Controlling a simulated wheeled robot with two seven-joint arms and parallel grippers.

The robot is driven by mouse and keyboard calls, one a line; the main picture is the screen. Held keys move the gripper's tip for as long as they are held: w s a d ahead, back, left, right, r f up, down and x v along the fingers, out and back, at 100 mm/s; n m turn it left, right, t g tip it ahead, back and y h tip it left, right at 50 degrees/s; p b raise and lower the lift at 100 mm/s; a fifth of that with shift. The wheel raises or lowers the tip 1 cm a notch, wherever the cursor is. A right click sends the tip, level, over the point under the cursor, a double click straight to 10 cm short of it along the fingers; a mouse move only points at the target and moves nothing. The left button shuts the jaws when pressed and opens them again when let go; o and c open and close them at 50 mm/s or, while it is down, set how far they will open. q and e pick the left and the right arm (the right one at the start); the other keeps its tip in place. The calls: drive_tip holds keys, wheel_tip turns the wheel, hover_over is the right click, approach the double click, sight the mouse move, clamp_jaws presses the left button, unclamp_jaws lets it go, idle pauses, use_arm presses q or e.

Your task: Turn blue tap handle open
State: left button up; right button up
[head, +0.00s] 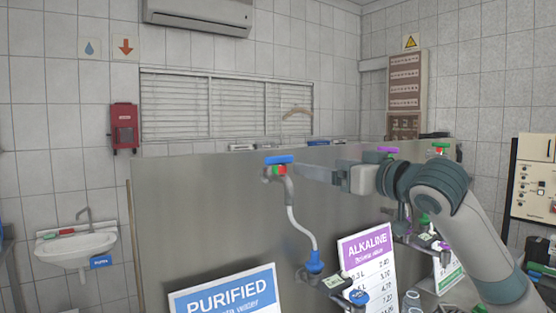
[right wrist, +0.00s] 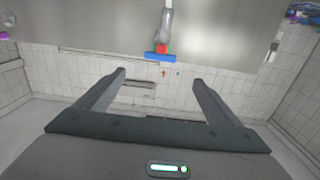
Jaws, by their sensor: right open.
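The blue tap handle (head: 278,159) is a flat bar on top of a tap with a red and green collar, at the upper edge of the grey metal panel. It also shows in the right wrist view (right wrist: 160,57), lying crosswise just beyond the fingertips and between their lines. My right gripper (head: 302,171) comes in from the right, level with the tap and close beside it. In the right wrist view my right gripper (right wrist: 159,76) is open, with nothing between its fingers. I cannot tell whether a finger touches the handle. My left gripper is out of view.
A white hose (head: 295,222) hangs from the tap to a blue nozzle (head: 315,262). A purple tap handle (head: 388,150) sits behind my right arm, and a green one (head: 440,146) is farther right. Signs reading PURIFIED (head: 225,300) and ALKALINE (head: 366,253) stand below. A sink (head: 78,250) is at left.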

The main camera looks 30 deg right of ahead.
drive_tip(key=p, duration=0.8)
approach(281, 159)
drive_tip(key=w, duration=0.3)
drive_tip(key=w+a, duration=0.1)
drive_tip(key=w, duration=0.5)
drive_tip(key=shift+w+a+r, duration=0.1)
drive_tip(key=shift+a, duration=0.1)
use_arm(q)
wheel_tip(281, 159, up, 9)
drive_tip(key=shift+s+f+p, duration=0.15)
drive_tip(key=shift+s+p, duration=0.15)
drive_tip(key=shift+p, duration=0.05)
use_arm(e)
drive_tip(key=shift+w+a, duration=0.1)
drive_tip(key=shift+w, duration=0.6)
drive_tip(key=c, duration=1)
